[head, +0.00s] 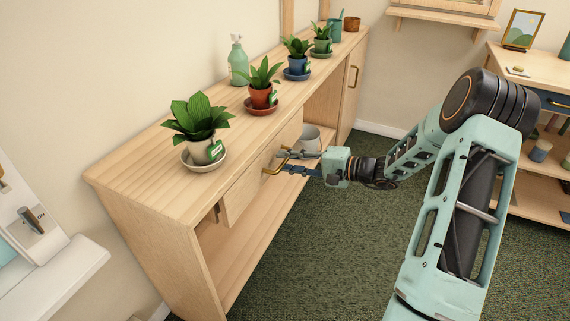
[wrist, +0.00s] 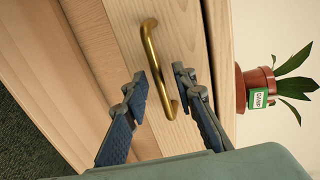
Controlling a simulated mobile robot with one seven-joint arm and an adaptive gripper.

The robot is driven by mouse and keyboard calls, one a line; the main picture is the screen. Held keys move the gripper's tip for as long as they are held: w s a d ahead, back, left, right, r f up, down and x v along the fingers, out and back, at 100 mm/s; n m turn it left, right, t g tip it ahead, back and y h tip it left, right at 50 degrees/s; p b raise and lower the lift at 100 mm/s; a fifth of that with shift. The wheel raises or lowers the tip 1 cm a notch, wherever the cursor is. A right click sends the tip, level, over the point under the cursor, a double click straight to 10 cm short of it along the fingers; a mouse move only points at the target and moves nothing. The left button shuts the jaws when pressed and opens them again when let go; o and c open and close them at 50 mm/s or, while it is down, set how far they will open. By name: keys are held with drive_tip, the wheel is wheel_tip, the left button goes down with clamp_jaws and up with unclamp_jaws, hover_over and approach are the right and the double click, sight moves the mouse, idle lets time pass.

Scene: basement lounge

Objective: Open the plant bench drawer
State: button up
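The plant bench (head: 150,185) is a long pale wood unit along the left wall. Its drawer front (head: 243,190) sits just under the bench top and carries a curved brass handle (head: 270,169). My gripper (head: 282,162) is at the handle. In the wrist view the brass handle (wrist: 152,55) lies between the two dark fingers of my gripper (wrist: 160,95), with a visible gap between the fingertips. The wooden drawer front (wrist: 185,30) fills the space behind it. I cannot tell whether the fingers touch the handle or whether the drawer stands slightly out.
Potted plants stand along the bench top, including a white pot (head: 203,152) and a red pot (head: 262,97). A green spray bottle (head: 238,62) stands behind them. Green carpet (head: 315,240) in front is clear.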

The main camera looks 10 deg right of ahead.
drive_tip(key=shift+w+a+f, duration=0.15)
drive_tip(key=shift+w+a, duration=0.15)
drive_tip(key=shift+a, duration=0.15)
clamp_jaws()
